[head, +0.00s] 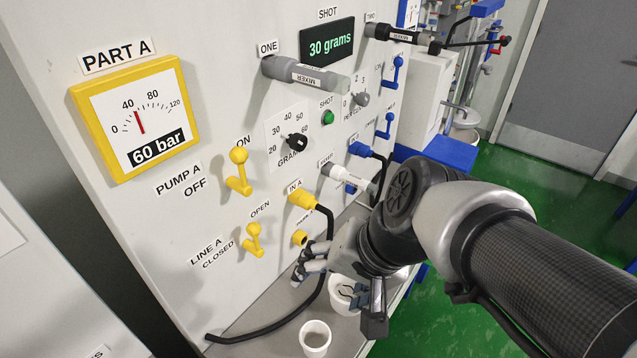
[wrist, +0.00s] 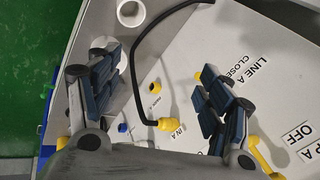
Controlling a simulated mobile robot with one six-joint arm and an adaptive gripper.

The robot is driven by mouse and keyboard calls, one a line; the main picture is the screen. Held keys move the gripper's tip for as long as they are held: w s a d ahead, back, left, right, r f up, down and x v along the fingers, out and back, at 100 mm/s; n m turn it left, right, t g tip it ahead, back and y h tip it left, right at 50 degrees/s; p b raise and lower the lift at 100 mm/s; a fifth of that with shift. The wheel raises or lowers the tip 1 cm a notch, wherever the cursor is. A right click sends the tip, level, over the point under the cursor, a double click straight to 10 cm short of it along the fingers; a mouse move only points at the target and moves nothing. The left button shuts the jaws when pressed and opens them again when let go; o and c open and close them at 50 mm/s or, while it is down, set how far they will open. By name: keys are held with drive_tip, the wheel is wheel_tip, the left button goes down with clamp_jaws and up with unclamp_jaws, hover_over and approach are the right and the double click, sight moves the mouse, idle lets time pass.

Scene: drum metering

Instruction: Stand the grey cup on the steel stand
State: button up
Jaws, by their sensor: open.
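No plainly grey cup stands out. A small pale cup (head: 315,338) stands upright on the grey ledge, and it also shows in the wrist view (wrist: 130,13). A second pale, round container (head: 341,300) stands farther back on the ledge, partly hidden by my gripper; I cannot tell whether it is the grey cup. I cannot make out a separate steel stand. My gripper (head: 325,276) is open above the ledge, close to the panel. In the wrist view its fingers (wrist: 158,78) are wide apart, with no cup held between them.
A black hose (head: 324,265) runs from the yellow IN A plug (head: 302,200) down to the ledge (head: 263,335), close by my gripper. Yellow levers (head: 240,172) and grey handles (head: 305,75) stick out from the white panel. Green floor (head: 510,230) lies open to the right.

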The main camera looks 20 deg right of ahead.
drive_tip(key=s+d+r+n+h, duration=0.1)
drive_tip(key=s+d+n+h, duration=0.2)
drive_tip(key=s+n, duration=0.3)
drive_tip(key=shift+d+r+t, duration=0.2)
drive_tip(key=shift+r+t, duration=0.05)
drive_tip(key=shift+t, duration=0.05)
